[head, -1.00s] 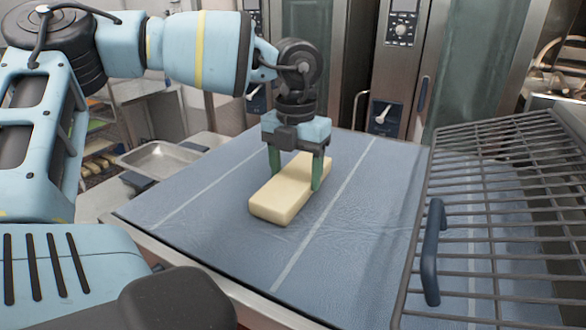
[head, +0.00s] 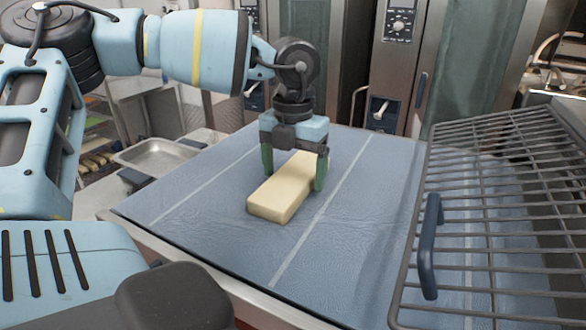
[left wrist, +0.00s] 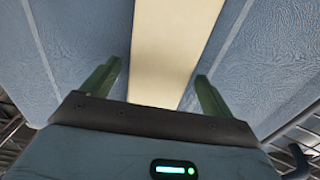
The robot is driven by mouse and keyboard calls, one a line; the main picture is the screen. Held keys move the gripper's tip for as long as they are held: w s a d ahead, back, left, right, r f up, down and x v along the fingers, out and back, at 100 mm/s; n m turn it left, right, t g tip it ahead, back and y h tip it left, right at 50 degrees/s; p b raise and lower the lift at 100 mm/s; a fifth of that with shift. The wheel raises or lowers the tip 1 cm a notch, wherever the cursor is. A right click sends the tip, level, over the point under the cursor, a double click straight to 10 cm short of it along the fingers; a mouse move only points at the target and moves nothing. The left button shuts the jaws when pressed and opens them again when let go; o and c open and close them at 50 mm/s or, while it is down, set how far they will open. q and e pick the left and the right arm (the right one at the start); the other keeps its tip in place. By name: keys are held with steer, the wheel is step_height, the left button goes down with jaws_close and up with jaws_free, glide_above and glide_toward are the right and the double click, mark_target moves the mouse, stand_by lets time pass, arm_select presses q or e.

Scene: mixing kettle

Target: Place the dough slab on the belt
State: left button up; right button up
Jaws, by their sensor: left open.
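The dough slab (head: 277,200), a pale cream bar, lies flat on the blue belt (head: 200,228), between its two white lines. My left gripper (head: 293,178) is over the slab's far half, with one green finger on either side of it. In the left wrist view the slab (left wrist: 172,50) runs between the two open fingers (left wrist: 153,88), with a gap at each side. The gripper is open and does not hold the slab. My right gripper is not in view.
A wire rack (head: 505,190) with a blue handle (head: 431,245) stands over the belt's right side. A metal tray (head: 158,154) lies beyond the belt's left edge. Oven fronts with controls (head: 380,112) stand behind. The belt's front middle is clear.

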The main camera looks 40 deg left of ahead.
mark_target(293, 181)
arm_select(q)
step_height(293, 181, up, 12)
steer(key=b, duration=0.1)
stand_by(0.4)
stand_by(0.6)
